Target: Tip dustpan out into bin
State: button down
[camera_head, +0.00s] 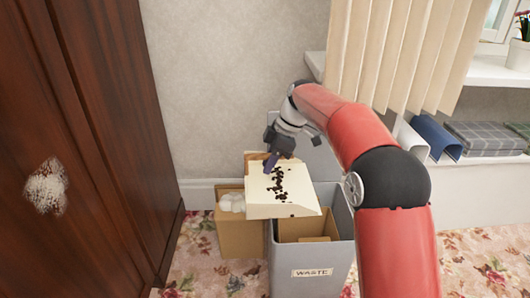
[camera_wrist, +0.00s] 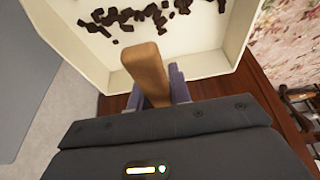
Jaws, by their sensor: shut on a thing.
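A cream dustpan (camera_head: 272,200) with dark brown crumbs on it is held over the back left part of the grey waste bin (camera_head: 340,254). My gripper (camera_head: 272,163) is shut on its handle at the back. In the wrist view the wooden handle (camera_wrist: 146,70) sits between the gripper fingers (camera_wrist: 155,90), and dark pieces (camera_wrist: 135,18) lie spread on the pan (camera_wrist: 200,40). The pan looks close to level in the head view. The bin is open-topped with a "WASTE" label, and a brown cardboard piece shows inside it. The pan hides part of the bin's opening.
A cardboard box (camera_head: 238,236) with white crumpled stuff stands left of the bin. A dark wooden wardrobe (camera_head: 85,120) is at the left. A white shelf (camera_head: 470,175) with folded cloths and cream curtains (camera_head: 410,50) are at the right. Flowered carpet covers the floor.

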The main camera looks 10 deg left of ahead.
jog(key=shift+w+d+f+y+b, duration=0.1)
jog(key=shift+w+d+y+b, duration=0.1)
jog(key=shift+d+y+b, duration=0.4)
jog(key=w+d+r+g+y+b, duration=0.1)
jog(key=w+d+g+y+b, duration=0.3)
jog(key=d+y, duration=0.6)
jog(key=shift+w+d, duration=0.2)
jog(key=shift+d, duration=1.4)
jog(key=shift+r, duration=0.15)
